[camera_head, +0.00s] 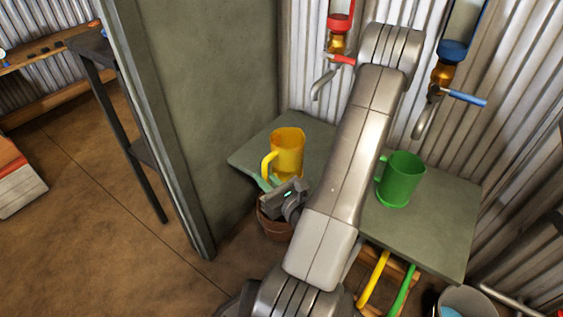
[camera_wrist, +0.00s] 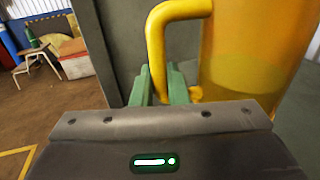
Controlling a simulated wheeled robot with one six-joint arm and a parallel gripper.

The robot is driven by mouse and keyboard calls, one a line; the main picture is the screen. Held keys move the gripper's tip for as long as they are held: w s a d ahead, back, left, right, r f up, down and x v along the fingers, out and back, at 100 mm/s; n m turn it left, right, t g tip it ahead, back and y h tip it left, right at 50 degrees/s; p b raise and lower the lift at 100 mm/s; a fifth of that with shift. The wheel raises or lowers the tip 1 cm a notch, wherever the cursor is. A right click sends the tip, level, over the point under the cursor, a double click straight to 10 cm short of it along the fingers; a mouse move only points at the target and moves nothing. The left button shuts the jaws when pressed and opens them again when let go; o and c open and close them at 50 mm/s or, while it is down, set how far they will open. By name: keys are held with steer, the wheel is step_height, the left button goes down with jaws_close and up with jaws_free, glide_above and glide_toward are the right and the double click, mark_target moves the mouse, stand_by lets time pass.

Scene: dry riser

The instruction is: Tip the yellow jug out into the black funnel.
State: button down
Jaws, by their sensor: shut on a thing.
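The yellow jug (camera_head: 288,152) is upright at the left part of a grey-green table (camera_head: 430,232), with its handle toward the lower left. Whether its base touches the table is hard to tell. My gripper (camera_head: 268,182) is at the handle, its green fingers shut on it. In the wrist view the fingers (camera_wrist: 162,86) close at the lower part of the yellow handle (camera_wrist: 157,45), and the jug body (camera_wrist: 250,50) fills the right side. No black funnel shows in either view.
A green jug (camera_head: 400,180) stands right of my arm. A terracotta pot (camera_head: 272,228) is below my gripper. A grey-green panel (camera_head: 215,110) rises left of the table. A bucket (camera_head: 470,300) is lower right.

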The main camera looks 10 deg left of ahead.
steer(key=s, duration=0.1)
steer(key=s+a, duration=0.2)
steer(key=shift+s+r, duration=0.2)
steer(key=shift+s, duration=0.05)
stand_by(0.4)
